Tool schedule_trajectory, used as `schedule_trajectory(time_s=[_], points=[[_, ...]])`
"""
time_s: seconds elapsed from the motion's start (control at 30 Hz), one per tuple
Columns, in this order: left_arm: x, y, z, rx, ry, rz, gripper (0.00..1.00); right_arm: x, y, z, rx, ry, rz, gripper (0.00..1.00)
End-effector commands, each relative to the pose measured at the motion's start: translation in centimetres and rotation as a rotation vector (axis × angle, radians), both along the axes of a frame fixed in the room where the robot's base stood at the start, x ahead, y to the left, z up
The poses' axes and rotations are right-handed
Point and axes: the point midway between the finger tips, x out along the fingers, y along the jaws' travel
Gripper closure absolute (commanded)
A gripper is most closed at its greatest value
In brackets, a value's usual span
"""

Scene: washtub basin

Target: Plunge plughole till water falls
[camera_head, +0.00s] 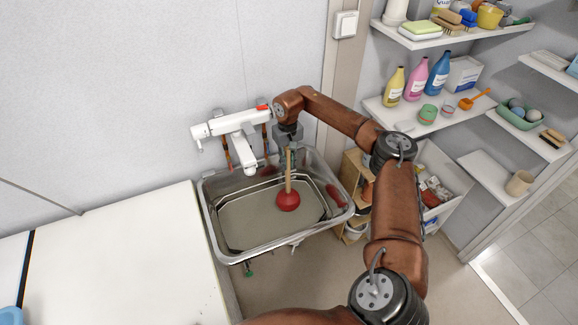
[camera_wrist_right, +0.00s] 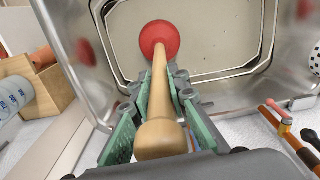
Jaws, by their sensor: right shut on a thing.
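A plunger with a red rubber cup (camera_head: 288,201) and a wooden handle is upright over the basin. My right gripper (camera_head: 289,150) is shut on the upper part of the wooden handle (camera_wrist_right: 160,105), with a green-lined finger on each side. The red cup also shows in the right wrist view (camera_wrist_right: 159,39), beyond the fingertips. The plughole is not visible. I cannot tell whether the cup touches the basin floor. My left gripper is not in view.
A white tap unit (camera_head: 240,140) is on the wall behind the basin, close to my right gripper. A white worktop (camera_head: 120,260) lies to the left. Shelves with bottles (camera_head: 416,78) and a wooden rack (camera_head: 352,170) stand to the right.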

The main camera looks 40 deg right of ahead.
Motion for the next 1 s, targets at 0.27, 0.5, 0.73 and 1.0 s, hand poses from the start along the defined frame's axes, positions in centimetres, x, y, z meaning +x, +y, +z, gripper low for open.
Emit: schedule_trajectory(time_s=[0.27, 0.5, 0.73, 1.0], points=[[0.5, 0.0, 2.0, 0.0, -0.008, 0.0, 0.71, 0.0, 0.0, 3.6, 0.0, -0.003, 0.0, 1.0], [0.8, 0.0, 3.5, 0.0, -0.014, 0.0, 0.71, 0.1, 0.0, 6.3, 0.001, -0.004, 0.0, 1.0], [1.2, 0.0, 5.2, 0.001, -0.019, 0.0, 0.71, 0.0, 0.0, 8.8, 0.0, -0.003, 0.0, 1.0], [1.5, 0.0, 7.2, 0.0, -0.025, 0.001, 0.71, 0.1, 0.0, 11.8, 0.001, -0.003, 0.0, 1.0]])
